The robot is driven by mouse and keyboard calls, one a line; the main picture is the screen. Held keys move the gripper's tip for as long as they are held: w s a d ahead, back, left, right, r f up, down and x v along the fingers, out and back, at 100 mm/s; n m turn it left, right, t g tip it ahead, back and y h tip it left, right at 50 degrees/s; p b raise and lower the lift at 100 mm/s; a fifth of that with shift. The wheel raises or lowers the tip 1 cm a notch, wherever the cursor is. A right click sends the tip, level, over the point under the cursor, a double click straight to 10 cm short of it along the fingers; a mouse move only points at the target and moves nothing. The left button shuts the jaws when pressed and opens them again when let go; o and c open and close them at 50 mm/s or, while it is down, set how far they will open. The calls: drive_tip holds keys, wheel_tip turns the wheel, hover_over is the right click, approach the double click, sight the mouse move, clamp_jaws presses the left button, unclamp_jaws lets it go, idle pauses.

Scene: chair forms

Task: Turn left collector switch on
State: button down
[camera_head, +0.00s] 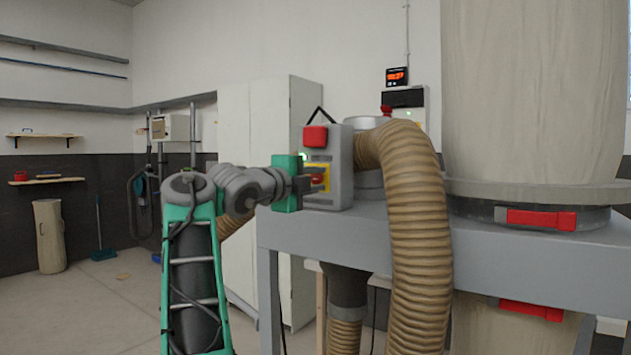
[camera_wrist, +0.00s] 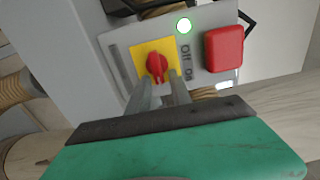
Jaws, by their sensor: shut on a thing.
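The collector switch is a red rotary knob (camera_wrist: 157,65) on a yellow plate (camera_wrist: 142,50), set in a grey control box (camera_head: 340,158). In the head view the knob is largely hidden by my gripper. My gripper (camera_head: 312,183) reaches the box from the left, and its fingers (camera_wrist: 162,83) are shut on the red knob. "Off" and "on" lettering (camera_wrist: 187,62) stands beside the plate in the wrist view. A green light (camera_wrist: 184,25) is lit on the box. A larger red button or cover (camera_wrist: 224,48) sits beside it, also visible in the head view (camera_head: 315,137).
The box stands at the left end of a grey frame (camera_head: 350,230). A thick tan hose (camera_head: 415,200) curves down right of the box. A large pale filter bag (camera_head: 535,90) stands further right. A white cabinet (camera_head: 265,120) is behind my arm.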

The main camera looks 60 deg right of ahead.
drive_tip(key=shift+f, duration=0.1)
drive_tip(key=c, duration=1.5)
unclamp_jaws()
drive_tip(key=shift+o, duration=0.2)
drive_tip(key=w+a+b, duration=0.1)
drive_tip(key=a, duration=0.6)
drive_tip(key=shift+w+a, duration=0.15)
drive_tip(key=shift+a, duration=0.2)
